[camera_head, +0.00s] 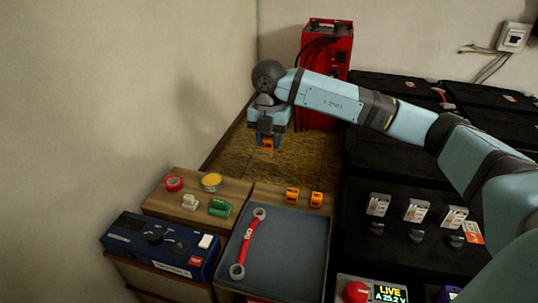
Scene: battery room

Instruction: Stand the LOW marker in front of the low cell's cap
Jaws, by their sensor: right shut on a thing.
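My right gripper (267,138) is shut on a small orange marker (267,145). It holds the marker above a brown wooden surface, left of the black batteries. Any word on the marker is too small to read. Two similar orange markers (292,195) (316,199) stand on the wooden board by the far edge of the grey tray. Black cells (400,265) fill the right side, with a row of dark caps (416,237) in front of pale labels (416,211). I cannot tell which cell is low. My left gripper is not in view.
A grey tray (285,262) holds a red-handled wrench (248,243). Left of it are a blue meter box (165,245), red tape (174,183) and a yellow-lidded tin (211,182). A red charger (327,50) stands at the back. A lit display (390,294) reads LIVE.

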